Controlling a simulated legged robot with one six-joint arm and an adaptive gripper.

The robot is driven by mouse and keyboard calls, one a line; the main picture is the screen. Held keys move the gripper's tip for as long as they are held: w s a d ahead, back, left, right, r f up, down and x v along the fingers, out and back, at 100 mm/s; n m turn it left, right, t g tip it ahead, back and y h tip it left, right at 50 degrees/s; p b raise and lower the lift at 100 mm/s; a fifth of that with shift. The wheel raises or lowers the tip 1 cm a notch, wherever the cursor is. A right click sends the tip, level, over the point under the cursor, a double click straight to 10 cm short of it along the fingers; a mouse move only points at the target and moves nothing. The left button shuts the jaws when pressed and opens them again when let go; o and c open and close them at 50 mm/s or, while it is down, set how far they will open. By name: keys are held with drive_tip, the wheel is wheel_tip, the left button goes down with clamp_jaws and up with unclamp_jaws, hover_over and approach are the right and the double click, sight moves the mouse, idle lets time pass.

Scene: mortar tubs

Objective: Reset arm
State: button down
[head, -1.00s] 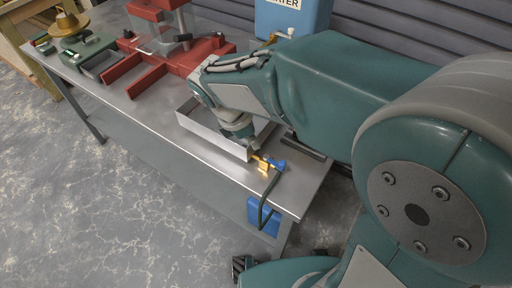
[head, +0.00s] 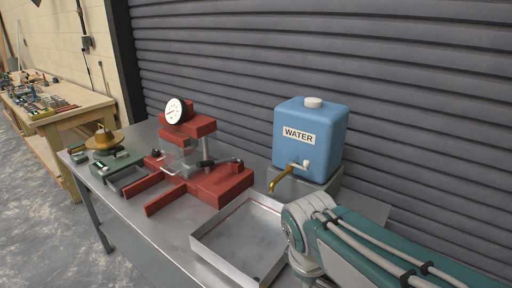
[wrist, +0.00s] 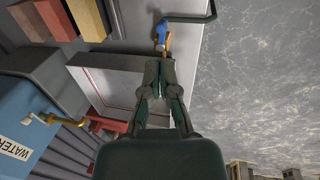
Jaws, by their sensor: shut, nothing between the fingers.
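My gripper (wrist: 158,78) shows in the wrist view with its two dark green fingers together and nothing between them. Beyond the fingertips is a small tap with a blue handle and brass body (wrist: 162,32), joined to a green hose (wrist: 208,18). I cannot tell the gap between fingertips and tap. In the head view only part of my arm shows at the lower right, over the end of the metal bench, and the gripper itself is out of that picture.
A shallow metal tray (head: 216,254) lies on the bench (head: 140,214). Behind it stands a blue water tank (head: 309,140) with a brass spout (head: 279,178). A red press with a dial (head: 217,187) and a green tool (head: 113,166) stand left. A shutter (head: 400,90) closes the back.

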drive_tip(key=s+d+r+m+t+y, duration=0.1)
drive_tip(key=s+d+r+m+t, duration=0.2)
drive_tip(key=m, duration=0.7)
drive_tip(key=s+d, duration=0.2)
drive_tip(key=s, duration=0.1)
drive_tip(key=shift+s+d+m+t, duration=0.15)
drive_tip(key=shift+s+m+t, duration=0.15)
